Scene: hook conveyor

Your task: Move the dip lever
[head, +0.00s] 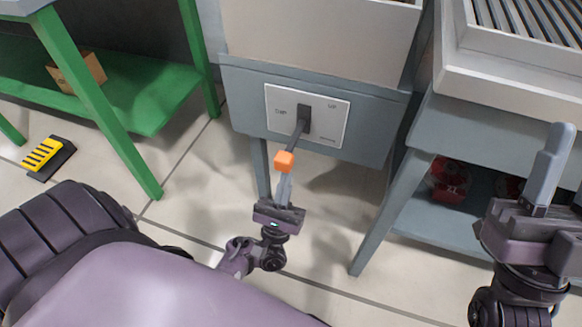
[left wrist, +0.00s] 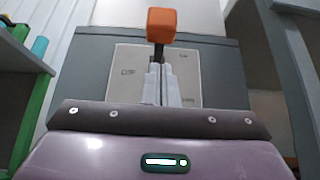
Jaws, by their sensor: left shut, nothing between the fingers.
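The dip lever is a dark rod with an orange knob (head: 284,160), sticking out from a white plate (head: 325,118) on the grey machine front. The plate has small lettering at left and right, too small to read surely. My left gripper (head: 284,187) is shut and empty, with its fingertips just below the knob in the head view. In the left wrist view the orange knob (left wrist: 161,23) stands just beyond the shut fingertips (left wrist: 160,70); I cannot tell whether they touch. My right gripper (head: 550,160) is at the right edge, away from the lever, its opening unclear.
A green shelf (head: 120,95) with a cardboard box (head: 78,72) stands at the left. A yellow and black object (head: 48,157) lies on the floor. A grey table (head: 425,135) with red items (head: 450,180) on its lower shelf stands at the right.

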